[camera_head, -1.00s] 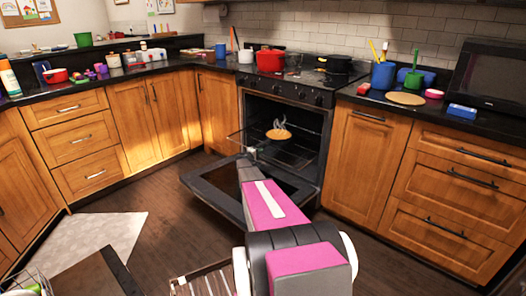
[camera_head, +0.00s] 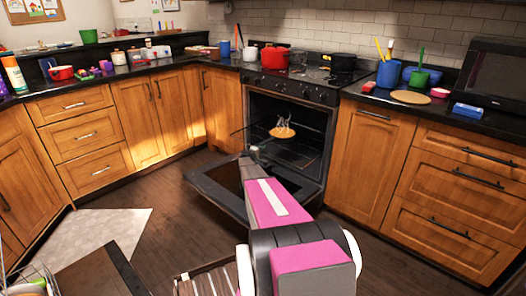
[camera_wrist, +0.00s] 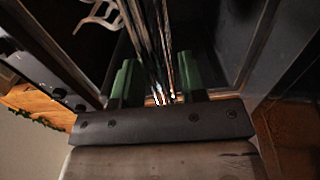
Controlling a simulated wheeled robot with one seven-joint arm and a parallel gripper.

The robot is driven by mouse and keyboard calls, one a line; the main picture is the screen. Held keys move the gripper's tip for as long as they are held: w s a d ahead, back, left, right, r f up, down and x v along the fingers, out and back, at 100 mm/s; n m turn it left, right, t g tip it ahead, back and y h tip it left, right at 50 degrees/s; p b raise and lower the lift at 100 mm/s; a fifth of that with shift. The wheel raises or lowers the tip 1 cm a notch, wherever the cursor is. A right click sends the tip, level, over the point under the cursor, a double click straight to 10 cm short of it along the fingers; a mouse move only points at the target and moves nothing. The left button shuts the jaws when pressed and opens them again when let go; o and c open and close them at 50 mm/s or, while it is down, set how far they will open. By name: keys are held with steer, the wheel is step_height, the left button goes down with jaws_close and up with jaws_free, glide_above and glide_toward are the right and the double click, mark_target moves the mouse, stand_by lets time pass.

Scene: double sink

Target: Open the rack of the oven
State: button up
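The black oven (camera_head: 287,140) is in the middle of the head view, with its door (camera_head: 215,190) folded down. Its wire rack (camera_head: 300,155) is inside, reaching toward the front, and carries a round tan item with pale wisps above it (camera_head: 282,131). My gripper (camera_head: 252,153) is at the rack's front, above the door. In the wrist view its green fingers (camera_wrist: 160,82) stand apart, with thin shiny rack bars (camera_wrist: 155,45) running between them. I see no clear contact on both sides. The head view shows the gripper too small to judge.
Wooden cabinets flank the oven, with a drawer front (camera_head: 465,180) at right. A red pot (camera_head: 274,57) and a black pot (camera_head: 343,61) stand on the stove. A dark counter corner (camera_head: 95,275) is at lower left.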

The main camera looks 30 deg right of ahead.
steer(key=v, duration=1)
steer(key=shift+f, duration=0.1)
steer(key=shift+s, duration=0.1)
steer(key=s+a+r+m+g+y, duration=0.1)
steer(key=s+a+y, duration=0.4)
steer(key=s+a, duration=0.6)
steer(key=s+a+r+m+g+y, duration=0.2)
steer(key=s+a+r+y, duration=0.4)
steer(key=s+a, duration=0.5)
steer(key=s+a+r+m+g+y, duration=0.1)
steer(key=s+a+r+g+y, duration=0.2)
steer(key=s+a, duration=0.8)
steer(key=s+r+y, duration=0.1)
steer(key=s+y, duration=0.1)
steer(key=s, duration=1)
steer(key=shift+s+a+g+y, duration=0.3)
steer(key=shift+s+a+g, duration=0.05)
steer(key=shift+g, duration=0.05)
